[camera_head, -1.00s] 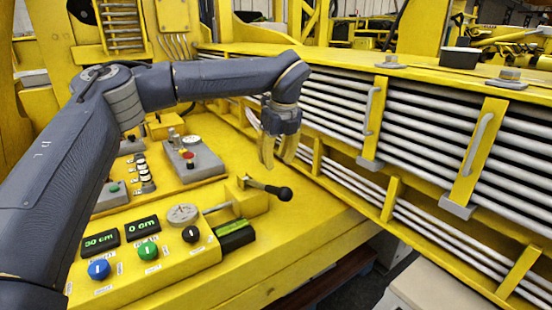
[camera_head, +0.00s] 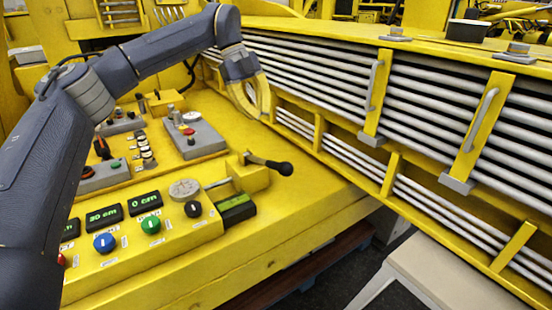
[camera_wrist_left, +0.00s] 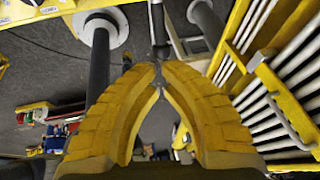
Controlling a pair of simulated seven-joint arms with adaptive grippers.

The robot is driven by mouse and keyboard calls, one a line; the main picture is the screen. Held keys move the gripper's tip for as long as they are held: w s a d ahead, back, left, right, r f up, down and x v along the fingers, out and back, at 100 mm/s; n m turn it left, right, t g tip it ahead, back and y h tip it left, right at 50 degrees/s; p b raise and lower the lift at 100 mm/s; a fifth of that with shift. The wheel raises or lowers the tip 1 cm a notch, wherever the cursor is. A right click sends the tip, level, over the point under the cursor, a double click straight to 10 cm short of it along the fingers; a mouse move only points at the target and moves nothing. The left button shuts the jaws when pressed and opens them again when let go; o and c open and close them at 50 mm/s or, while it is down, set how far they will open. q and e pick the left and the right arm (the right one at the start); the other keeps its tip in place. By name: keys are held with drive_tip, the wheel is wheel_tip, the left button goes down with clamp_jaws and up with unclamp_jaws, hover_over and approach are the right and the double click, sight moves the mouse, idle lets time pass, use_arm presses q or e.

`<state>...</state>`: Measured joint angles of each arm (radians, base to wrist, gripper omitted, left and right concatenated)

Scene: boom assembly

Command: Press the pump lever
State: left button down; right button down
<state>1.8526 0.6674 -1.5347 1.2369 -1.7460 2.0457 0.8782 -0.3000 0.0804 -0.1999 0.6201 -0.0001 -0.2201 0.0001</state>
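The pump lever (camera_head: 270,164) is a dark rod with a round black knob. It sticks out to the right from a yellow block (camera_head: 247,177) at the right end of the control console. My left gripper (camera_head: 262,119) has yellow fingers that curve together into a loop. It is behind and above the lever, apart from it, near the silver-barred frame. In the left wrist view the fingertips (camera_wrist_left: 160,66) nearly meet, with nothing seen held between them. I cannot tell whether a dark upright piece (camera_wrist_left: 158,30) beyond the tips is the lever. My right gripper is not in view.
The yellow console has a blue knob (camera_head: 104,242), a green knob (camera_head: 151,224), a gauge (camera_head: 184,189) and green-digit displays. A grey button box (camera_head: 193,137) stands behind it. The barred yellow frame (camera_head: 395,165) borders the right. A pale seat-like surface (camera_head: 450,270) is at lower right.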

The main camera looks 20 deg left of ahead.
sight(278, 164)
use_arm(q)
drive_tip(key=x, duration=1.4)
idle(0.4)
